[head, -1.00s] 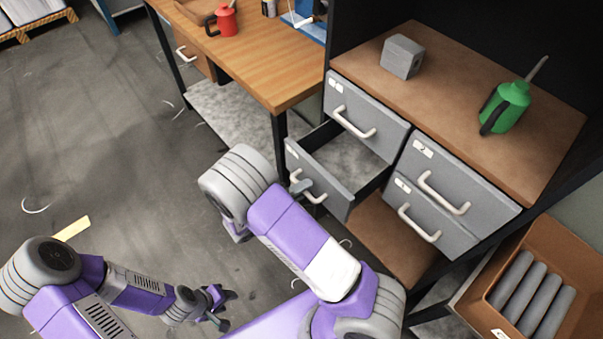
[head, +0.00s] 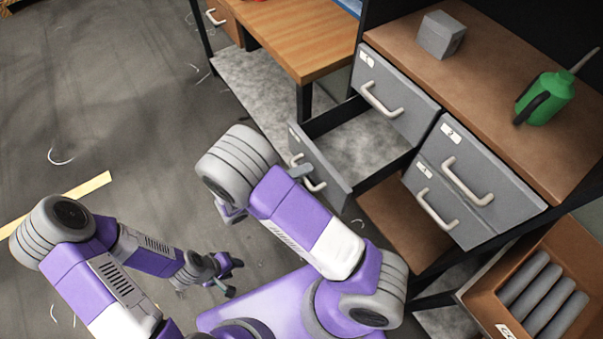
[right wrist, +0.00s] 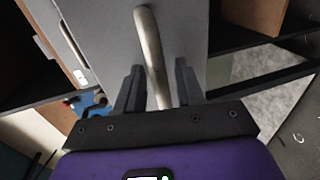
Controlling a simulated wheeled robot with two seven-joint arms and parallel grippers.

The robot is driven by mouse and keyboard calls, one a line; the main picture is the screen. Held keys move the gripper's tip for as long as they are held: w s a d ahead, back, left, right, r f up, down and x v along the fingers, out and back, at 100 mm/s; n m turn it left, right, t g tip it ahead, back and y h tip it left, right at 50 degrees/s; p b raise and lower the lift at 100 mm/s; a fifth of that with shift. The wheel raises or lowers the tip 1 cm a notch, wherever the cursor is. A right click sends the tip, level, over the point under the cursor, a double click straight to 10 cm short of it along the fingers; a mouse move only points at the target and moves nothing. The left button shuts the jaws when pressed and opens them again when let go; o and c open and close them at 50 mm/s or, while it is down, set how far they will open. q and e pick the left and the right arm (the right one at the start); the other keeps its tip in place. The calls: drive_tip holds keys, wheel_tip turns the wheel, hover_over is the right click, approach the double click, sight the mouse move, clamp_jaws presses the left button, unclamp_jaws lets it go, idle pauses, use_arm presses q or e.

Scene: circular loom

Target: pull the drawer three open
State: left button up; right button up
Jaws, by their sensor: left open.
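The lower left grey drawer (head: 326,172) stands partly out of the cabinet, and its empty grey inside shows. Its label is too small to read. My right gripper (head: 301,172) is at this drawer's pale handle (head: 316,186). My left gripper (head: 235,278) is open and empty, low over the floor, away from the cabinet.
Three other grey drawers, upper left (head: 393,98), upper right (head: 478,172) and lower right (head: 432,207), are shut. A grey block (head: 441,36) and a green can (head: 548,98) stand on top. A brown box (head: 480,297) with grey cylinders is at right. Floor at left is open.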

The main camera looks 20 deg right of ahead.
drive_tip(key=shift+a, duration=0.1)
drive_tip(key=p+v, duration=0.1)
drive_tip(key=v, duration=0.6)
drive_tip(key=shift+a, duration=0.15)
idle(0.5)
